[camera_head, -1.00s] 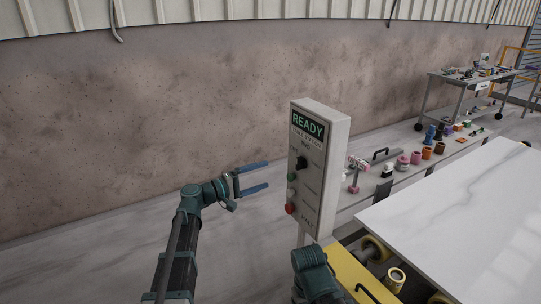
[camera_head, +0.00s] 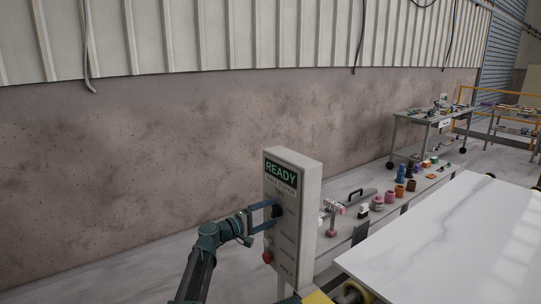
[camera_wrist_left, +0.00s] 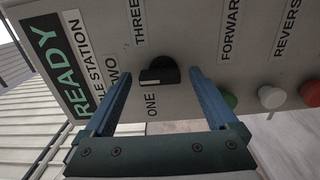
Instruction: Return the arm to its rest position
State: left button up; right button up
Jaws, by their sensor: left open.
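My left gripper (camera_head: 262,216) is in front of the grey control box (camera_head: 308,200), with its blue fingers apart. In the left wrist view the open fingers (camera_wrist_left: 158,95) stand either side of the black rotary knob (camera_wrist_left: 160,72), and nothing is visibly clamped. I cannot tell whether the fingertips touch the box or the knob. The knob's pale mark is by the word ONE. The box has a green READY sign (camera_head: 280,173) and a red button (camera_head: 267,257). The green button (camera_wrist_left: 230,99) and a white button (camera_wrist_left: 271,97) show in the left wrist view. My right gripper is not in view.
A white marble slab (camera_head: 450,245) lies at the right. Behind it, a low ledge holds a clamp tool (camera_head: 331,215), a pink roll (camera_head: 377,203) and several other items. A wheeled work table (camera_head: 425,119) stands further back. A stained wall (camera_head: 150,160) runs along the back.

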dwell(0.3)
pick_arm(q)
jog(key=v, duration=1.3)
jog(key=x, duration=1.3)
jog(key=shift+w, duration=0.1)
jog(key=m, duration=0.3)
jog(key=shift+d+m, duration=0.1)
jog(key=shift+m, duration=0.3)
jog(key=s+a+g+p, duration=0.1)
jog(key=s+a, duration=0.7)
jog(key=s, duration=0.2)
jog(key=shift+a+f+m+g, duration=0.15)
jog(key=shift+f+m+g, duration=0.15)
jog(key=shift+f+m, duration=0.15)
jog(key=shift+s, duration=0.2)
